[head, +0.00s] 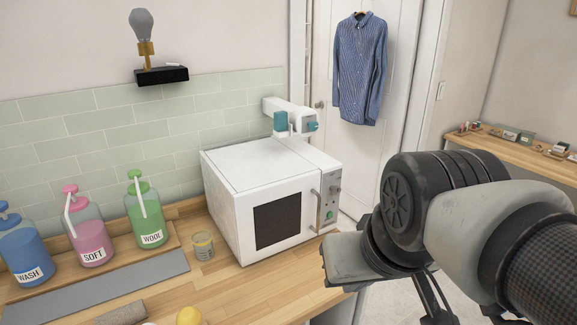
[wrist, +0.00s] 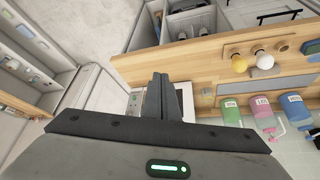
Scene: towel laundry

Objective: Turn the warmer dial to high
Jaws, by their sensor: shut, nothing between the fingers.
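The warmer (head: 234,207) is a white box with a dark window, standing on the wooden counter. Its front panel, right of the door handle, has a grey dial (head: 334,190) near the top and a green-marked control below. The dial's setting is too small to read. In the wrist view, the warmer (wrist: 187,98) is partly hidden behind my gripper (wrist: 160,78), whose fingers are shut and empty. In the head view, the grey hand is to the right of and below the front panel, apparently apart from it; its fingertips cannot be made out.
Blue, pink and green pump bottles (head: 146,215) stand left of the warmer, with a small jar (head: 202,246) between. A white and teal device (head: 291,118) is behind the warmer. A blue shirt (head: 360,70) hangs on the door. The counter edge (wrist: 200,48) runs close to my gripper.

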